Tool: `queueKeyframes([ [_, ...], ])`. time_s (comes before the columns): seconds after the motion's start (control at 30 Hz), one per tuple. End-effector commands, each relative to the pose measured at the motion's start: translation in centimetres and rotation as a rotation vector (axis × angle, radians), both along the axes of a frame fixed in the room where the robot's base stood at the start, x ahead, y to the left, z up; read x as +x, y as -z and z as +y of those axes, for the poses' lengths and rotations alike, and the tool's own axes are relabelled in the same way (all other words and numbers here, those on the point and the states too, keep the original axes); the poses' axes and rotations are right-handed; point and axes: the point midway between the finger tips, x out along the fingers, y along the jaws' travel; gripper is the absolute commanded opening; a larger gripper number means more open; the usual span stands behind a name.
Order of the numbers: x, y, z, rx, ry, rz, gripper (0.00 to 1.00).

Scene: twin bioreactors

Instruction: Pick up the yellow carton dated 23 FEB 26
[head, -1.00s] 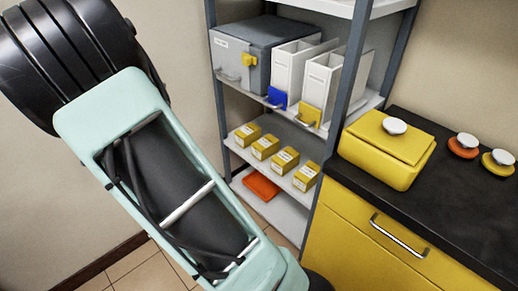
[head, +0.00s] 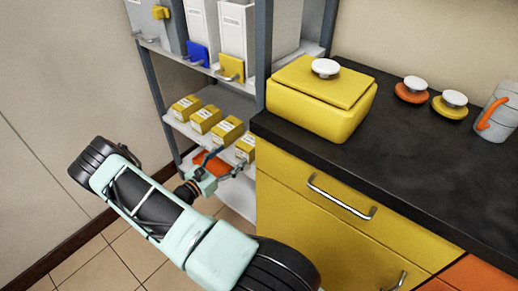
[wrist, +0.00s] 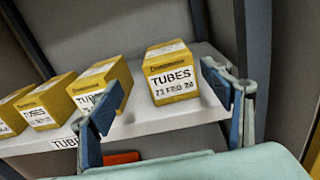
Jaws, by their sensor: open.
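A yellow carton (wrist: 172,78) labelled TUBES stands upright on the shelf, between my fingers in the wrist view. Its small date seems to read 23 FEB 26, though it is blurred. In the head view it seems to be the right-hand carton (head: 245,148) of the row. My gripper (wrist: 160,82) is open and empty, facing the carton from the shelf's front, apparently short of it. In the head view my gripper (head: 228,161) is by the shelf edge. The neighbouring carton (wrist: 103,88) is partly hidden by my left finger, so its date is unreadable.
More yellow cartons (wrist: 48,102) stand to the left on the white shelf (wrist: 205,108). A grey upright post (wrist: 245,45) rises close by on the right. An orange-red item (head: 212,163) lies on the shelf below. A yellow cabinet (head: 290,200) stands to the right.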

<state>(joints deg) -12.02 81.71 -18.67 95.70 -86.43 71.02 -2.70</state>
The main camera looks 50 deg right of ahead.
Motion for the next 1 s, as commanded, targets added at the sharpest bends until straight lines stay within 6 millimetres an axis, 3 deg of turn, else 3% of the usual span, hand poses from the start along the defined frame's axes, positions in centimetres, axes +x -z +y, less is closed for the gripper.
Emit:
queueKeyframes([
  [0.13,-0.5,0.8,-0.9,-0.016,0.000,0.022,0.72],
  [0.4,-0.1,0.8,-5.0,-0.015,0.001,0.021,0.72],
  [1.0,0.2,0.9,-11.0,-0.015,0.000,0.021,0.72],
])
